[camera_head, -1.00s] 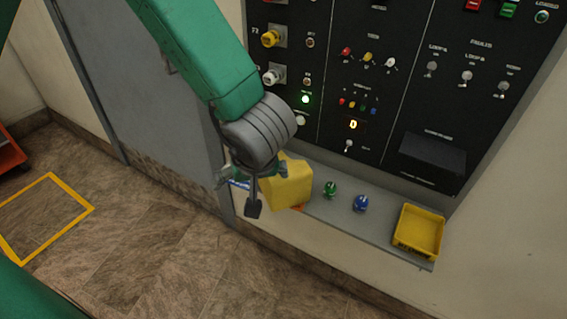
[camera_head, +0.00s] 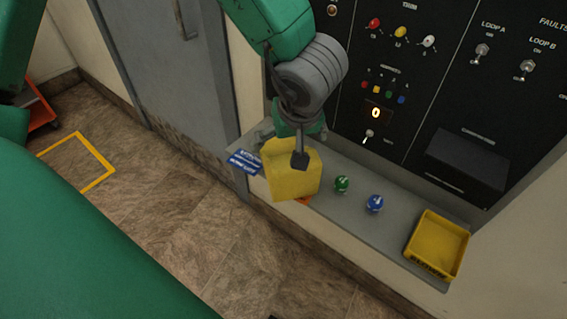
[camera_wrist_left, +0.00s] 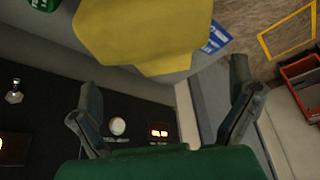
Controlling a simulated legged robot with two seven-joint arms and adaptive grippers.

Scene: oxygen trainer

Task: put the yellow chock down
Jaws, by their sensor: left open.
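The yellow chock (camera_head: 289,178) is at the left part of the grey shelf (camera_head: 395,222) under the black panel, overlapping its front edge in the head view. Whether its whole base rests on the shelf cannot be told. My left gripper (camera_head: 282,149) is open at the chock's upper back side, one dark fingertip in front of the chock in this view. In the left wrist view the chock (camera_wrist_left: 145,32) lies beyond the spread fingers (camera_wrist_left: 162,92), with nothing between them. My right gripper is not in view.
Green (camera_head: 341,184) and blue (camera_head: 375,203) round items and a yellow tray (camera_head: 438,244) stand along the shelf to the right. A blue label (camera_head: 245,161) lies left of the chock. The panel's switches stand close behind.

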